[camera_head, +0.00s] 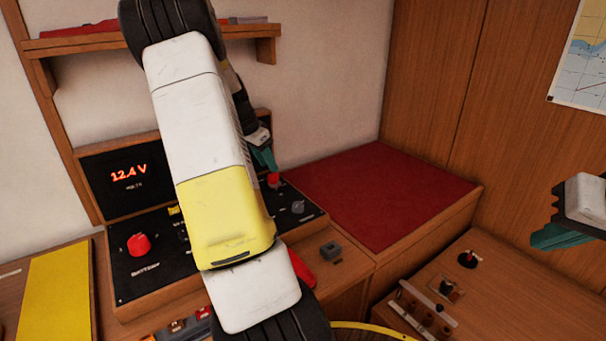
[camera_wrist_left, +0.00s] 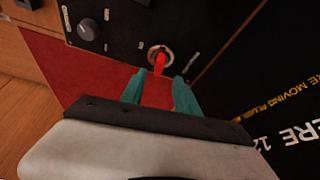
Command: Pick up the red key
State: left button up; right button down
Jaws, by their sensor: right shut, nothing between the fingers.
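The red key (camera_wrist_left: 159,62) sits in a round metal switch on the black panel in the left wrist view. In the head view it shows as a small red piece (camera_head: 273,180) just below my left gripper (camera_head: 264,160). In the left wrist view the teal fingers of my left gripper (camera_wrist_left: 159,77) are open and empty, with the key between and just beyond their tips. I cannot tell whether they touch it. My right gripper (camera_head: 562,236) is shut and empty at the right edge of the head view, away from the key.
The black panel (camera_head: 126,270) carries a large red knob (camera_head: 139,243), a grey knob (camera_head: 298,207) and a display (camera_head: 128,172) reading 12.4 V. A red cushion (camera_head: 385,195) lies behind. My left arm hides the panel's middle. A wooden counter (camera_head: 520,290) is at right.

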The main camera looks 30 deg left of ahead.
aim_at(272, 174)
pick_arm(q)
jog(key=x, duration=0.4)
jog(key=shift+d+f, duration=0.1)
jog(key=shift+f, duration=0.25)
jog(key=shift+s, duration=0.1)
grip_shut()
